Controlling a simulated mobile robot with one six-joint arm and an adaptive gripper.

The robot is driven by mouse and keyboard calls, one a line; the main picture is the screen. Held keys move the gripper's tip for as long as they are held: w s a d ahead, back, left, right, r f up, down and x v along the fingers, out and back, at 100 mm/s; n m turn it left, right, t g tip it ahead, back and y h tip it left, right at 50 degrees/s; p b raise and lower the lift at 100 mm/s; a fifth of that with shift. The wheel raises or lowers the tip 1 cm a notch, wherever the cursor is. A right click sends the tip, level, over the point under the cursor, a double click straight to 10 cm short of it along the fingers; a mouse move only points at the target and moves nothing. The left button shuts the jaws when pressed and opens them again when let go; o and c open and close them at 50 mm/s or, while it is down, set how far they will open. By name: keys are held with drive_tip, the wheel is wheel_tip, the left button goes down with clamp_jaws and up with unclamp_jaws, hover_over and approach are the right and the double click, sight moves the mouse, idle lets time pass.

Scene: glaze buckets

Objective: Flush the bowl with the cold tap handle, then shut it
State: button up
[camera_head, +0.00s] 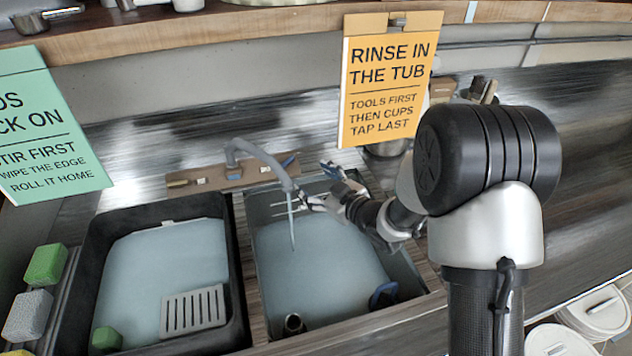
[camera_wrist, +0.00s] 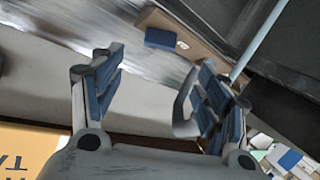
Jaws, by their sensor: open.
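A grey curved tap (camera_head: 262,155) rises from a wooden strip behind the right basin (camera_head: 320,262), which holds pale water. A thin pale stream (camera_head: 292,232) runs from the spout down into it. It seems to show as a light line in the wrist view (camera_wrist: 262,38). A blue block (camera_wrist: 160,38) with a white part sits on a wooden edge in the wrist view. It may be the cold handle, but I cannot tell. My gripper (camera_head: 323,187) is open beside the spout. Its blue-padded fingers stand apart in the wrist view (camera_wrist: 158,68). I cannot make out a separate bowl.
A black tub (camera_head: 236,280) with water and a grey slotted piece (camera_head: 193,310) is at left. A dark cup (camera_head: 293,323) and a blue item (camera_head: 383,295) are in the right basin's near part. An orange sign (camera_head: 388,75) stands behind my arm. Sponges (camera_head: 45,264) lie far left.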

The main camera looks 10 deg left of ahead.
drive_tip(key=shift+d, duration=0.1)
drive_tip(key=y+p, duration=0.3)
approach(287, 163)
drive_tip(key=shift+n+t, duration=0.4)
drive_tip(key=shift+t, duration=0.1)
drive_tip(key=b+x, duration=0.1)
drive_tip(key=x, duration=0.1)
drive_tip(key=b+x, duration=0.1)
drive_tip(key=x, duration=0.2)
drive_tip(key=b+x, duration=0.2)
drive_tip(key=x, duration=0.1)
drive_tip(key=shift+a+f, duration=0.25)
drive_tip(key=shift+a, duration=0.05)
drive_tip(key=shift+c, duration=0.3)
